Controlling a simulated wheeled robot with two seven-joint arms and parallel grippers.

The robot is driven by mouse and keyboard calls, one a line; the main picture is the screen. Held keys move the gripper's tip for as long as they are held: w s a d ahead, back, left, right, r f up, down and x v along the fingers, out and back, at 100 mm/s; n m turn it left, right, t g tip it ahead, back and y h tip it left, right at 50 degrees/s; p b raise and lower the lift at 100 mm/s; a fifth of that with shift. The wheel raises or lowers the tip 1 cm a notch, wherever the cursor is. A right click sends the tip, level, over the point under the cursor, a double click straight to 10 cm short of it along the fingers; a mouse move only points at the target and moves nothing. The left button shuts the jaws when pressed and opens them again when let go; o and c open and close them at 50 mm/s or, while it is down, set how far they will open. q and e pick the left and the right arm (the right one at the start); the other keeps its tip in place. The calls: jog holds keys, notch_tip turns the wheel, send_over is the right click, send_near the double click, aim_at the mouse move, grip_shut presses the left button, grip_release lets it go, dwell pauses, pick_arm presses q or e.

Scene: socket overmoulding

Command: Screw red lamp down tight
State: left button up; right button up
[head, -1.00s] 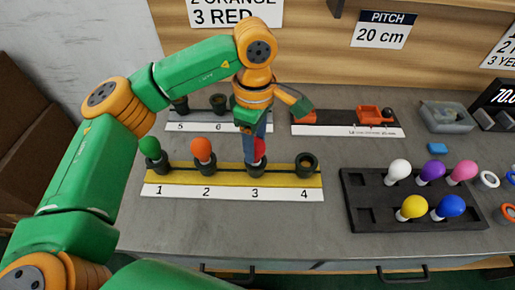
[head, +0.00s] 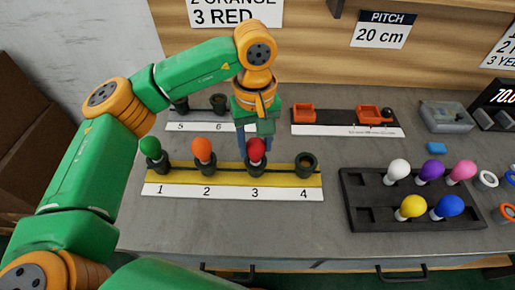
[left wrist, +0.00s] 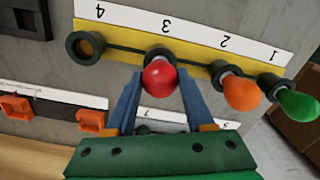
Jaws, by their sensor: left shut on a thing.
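The red lamp (head: 256,149) stands upright in the socket marked 3 on the yellow strip (head: 230,179). It also shows in the left wrist view (left wrist: 159,77), with the dark socket ring behind it. My left gripper (head: 248,146) reaches down from behind, its blue fingers at the lamp. In the left wrist view the two fingers (left wrist: 158,100) lie on either side of the red bulb and are shut on it. How deep the lamp's base sits in the socket is hidden. My right gripper does not show.
A green lamp (head: 151,148) is in socket 1 and an orange lamp (head: 203,150) in socket 2. Socket 4 (head: 306,163) is empty. A black tray (head: 358,214) with several lamps stands at the right. An orange-fitted rack (head: 340,117) lies behind.

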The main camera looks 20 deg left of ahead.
pick_arm(q)
jog(key=m, duration=0.8)
jog(key=shift+m, duration=0.3)
jog(key=o, duration=1.2)
